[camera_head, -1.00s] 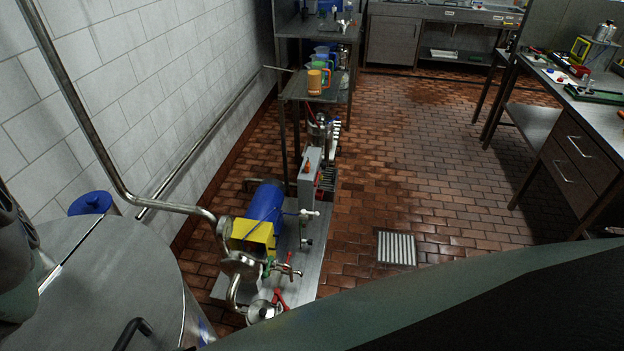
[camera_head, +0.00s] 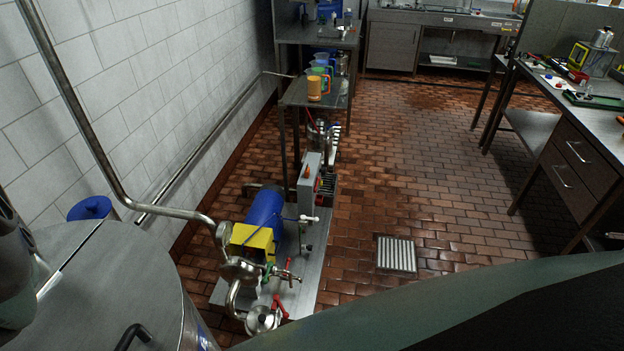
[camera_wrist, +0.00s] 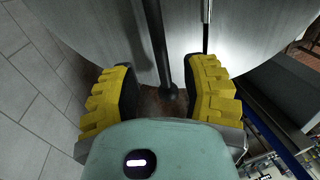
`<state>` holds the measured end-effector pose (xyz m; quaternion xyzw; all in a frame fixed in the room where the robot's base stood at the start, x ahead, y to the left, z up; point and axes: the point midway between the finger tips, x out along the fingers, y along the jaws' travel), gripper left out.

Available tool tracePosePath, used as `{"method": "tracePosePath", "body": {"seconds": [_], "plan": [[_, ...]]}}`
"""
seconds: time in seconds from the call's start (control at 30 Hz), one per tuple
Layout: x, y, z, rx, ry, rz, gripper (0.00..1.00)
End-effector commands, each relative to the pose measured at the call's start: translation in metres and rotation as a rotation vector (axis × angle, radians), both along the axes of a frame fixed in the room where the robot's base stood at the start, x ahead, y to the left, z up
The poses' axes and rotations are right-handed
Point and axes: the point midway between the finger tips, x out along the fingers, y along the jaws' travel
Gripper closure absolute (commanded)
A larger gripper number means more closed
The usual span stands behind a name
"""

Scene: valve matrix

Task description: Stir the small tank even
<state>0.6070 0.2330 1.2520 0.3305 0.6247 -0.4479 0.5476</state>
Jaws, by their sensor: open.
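A large steel tank (camera_head: 110,290) with a flat lid stands at the lower left of the head view, cut off by the frame. A dark curved handle (camera_head: 133,332) sits on its lid. In the wrist view my gripper (camera_wrist: 163,88) is open, its yellow ribbed fingers apart. A dark rod (camera_wrist: 157,40) with a rounded end reaches down between them and shows no grip on it. Curved steel surfaces (camera_wrist: 90,25) lie on both sides of the rod. I cannot tell whether these belong to the same tank. My gripper is not clear in the head view.
A pump skid with a blue motor (camera_head: 264,207), yellow box (camera_head: 252,238) and red-handled valves (camera_head: 280,305) stands beside the tank. A shelf (camera_head: 318,92) holds jugs. A workbench (camera_head: 590,110) stands right. The tiled floor (camera_head: 430,170) between is mostly clear.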

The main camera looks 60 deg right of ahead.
Motion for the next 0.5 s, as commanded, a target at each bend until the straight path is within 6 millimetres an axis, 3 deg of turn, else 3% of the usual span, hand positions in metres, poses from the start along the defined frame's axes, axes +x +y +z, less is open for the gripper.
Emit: {"method": "tracePosePath", "body": {"seconds": [0.23,0.5], "plan": [[0.011,0.006,0.055,0.006,-0.010,0.002,0.55],[0.014,0.007,0.078,0.001,-0.005,0.002,0.55]]}}
